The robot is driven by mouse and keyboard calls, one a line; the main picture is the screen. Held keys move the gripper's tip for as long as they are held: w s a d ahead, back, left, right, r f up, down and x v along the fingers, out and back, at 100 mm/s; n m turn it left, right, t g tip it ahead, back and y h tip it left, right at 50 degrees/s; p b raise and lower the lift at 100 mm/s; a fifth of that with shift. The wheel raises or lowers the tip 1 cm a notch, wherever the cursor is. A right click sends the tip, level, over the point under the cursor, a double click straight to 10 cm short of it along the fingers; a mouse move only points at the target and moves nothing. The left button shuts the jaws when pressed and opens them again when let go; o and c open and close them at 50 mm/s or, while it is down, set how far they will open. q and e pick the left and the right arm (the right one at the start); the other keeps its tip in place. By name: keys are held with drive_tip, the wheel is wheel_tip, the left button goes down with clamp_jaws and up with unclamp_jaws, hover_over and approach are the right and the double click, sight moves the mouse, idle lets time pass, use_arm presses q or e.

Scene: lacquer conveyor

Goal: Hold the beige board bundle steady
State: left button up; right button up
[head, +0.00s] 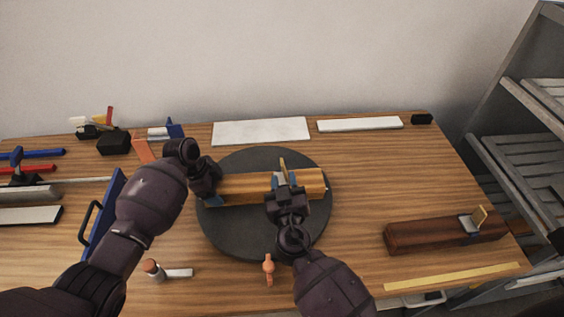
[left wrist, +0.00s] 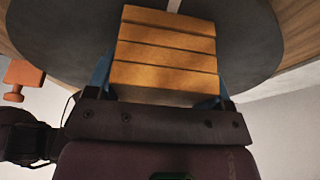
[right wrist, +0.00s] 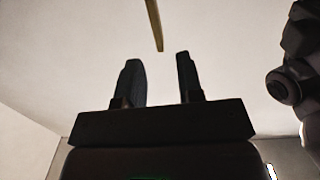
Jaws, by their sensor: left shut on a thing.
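The beige board bundle (head: 240,187) lies across a round dark turntable (head: 225,236) on the wooden table. My left gripper (head: 208,186) is shut on the bundle's left end. In the left wrist view the bundle's stacked layers (left wrist: 165,48) sit between the blue fingers (left wrist: 162,82). My right gripper (head: 287,180) appears over the right part of the bundle and hides some of it. In the right wrist view its fingers (right wrist: 162,78) stand apart with nothing between them. A thin yellowish strip (right wrist: 154,22) ends near the fingertips. I cannot tell whether the right gripper touches the bundle.
A dark wooden plane (head: 425,234) and a yellow strip (head: 450,278) lie at the right. White slabs (head: 261,132) lie at the back. An orange piece (head: 268,268) lies at the front.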

sight(283, 168)
drive_tip(key=shift+w, duration=3.15)
clamp_jaws()
